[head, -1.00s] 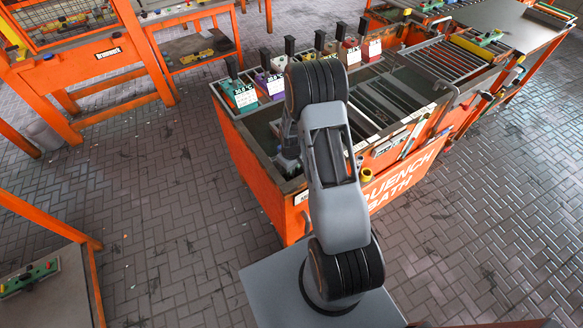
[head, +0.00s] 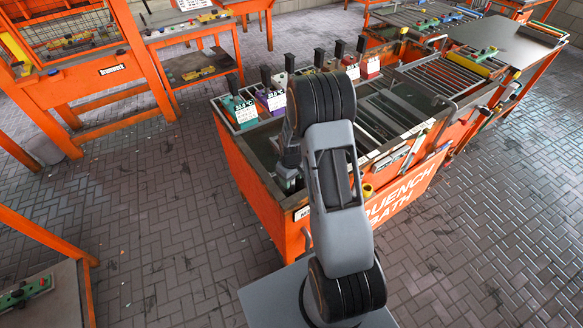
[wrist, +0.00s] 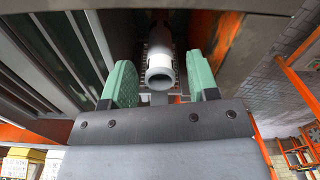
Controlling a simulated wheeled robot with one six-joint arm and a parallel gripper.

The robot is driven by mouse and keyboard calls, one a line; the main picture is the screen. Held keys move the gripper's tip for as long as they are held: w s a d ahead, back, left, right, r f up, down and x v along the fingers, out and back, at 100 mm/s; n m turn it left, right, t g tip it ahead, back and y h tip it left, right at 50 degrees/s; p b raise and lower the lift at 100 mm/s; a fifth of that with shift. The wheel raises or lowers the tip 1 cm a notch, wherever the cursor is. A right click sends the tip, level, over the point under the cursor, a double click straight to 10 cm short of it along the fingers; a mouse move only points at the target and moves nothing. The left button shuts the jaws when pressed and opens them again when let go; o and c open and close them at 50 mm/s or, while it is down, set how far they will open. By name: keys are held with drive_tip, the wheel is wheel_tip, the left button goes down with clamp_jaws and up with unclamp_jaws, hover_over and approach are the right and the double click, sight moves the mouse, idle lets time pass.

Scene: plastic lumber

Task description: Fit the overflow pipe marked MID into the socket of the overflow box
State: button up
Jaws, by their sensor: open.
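A grey pipe (wrist: 160,60) with a white band shows in the wrist view, its round open end toward the camera. Whether the band carries the mark MID cannot be read. My gripper (wrist: 163,82) is open, with one green-padded finger on each side of the pipe's end and a gap at each side. In the head view my arm reaches over the near left end of the orange quench bath (head: 258,190) and hides the pipe. I cannot make out the overflow box or its socket clearly in either view.
Black-handled coloured blocks with white labels, such as a teal one (head: 240,112) and a purple one (head: 271,101), line the bath's far rim. A slatted rack (head: 445,72) lies at right. An orange bench (head: 95,90) stands at left. The brick floor (head: 160,210) between is clear.

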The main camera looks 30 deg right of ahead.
wheel_tip(320, 180, up, 9)
drive_tip(key=shift+a+r+b, duration=0.15)
drive_tip(key=shift+b, duration=0.4)
drive_tip(key=s+a+r+m+t, duration=0.1)
drive_tip(key=s+a+r, duration=0.3)
drive_tip(key=s+r, duration=0.4)
drive_tip(key=s+a+r+m+t, duration=0.2)
drive_tip(key=s+a+r, duration=0.3)
drive_tip(key=s+r, duration=0.3)
drive_tip(key=shift+r+m+t, duration=0.3)
drive_tip(key=shift+r+t, duration=0.4)
drive_tip(key=shift+r, duration=0.05)
drive_tip(key=shift+s, duration=0.1)
drive_tip(key=shift+c, duration=0.4)
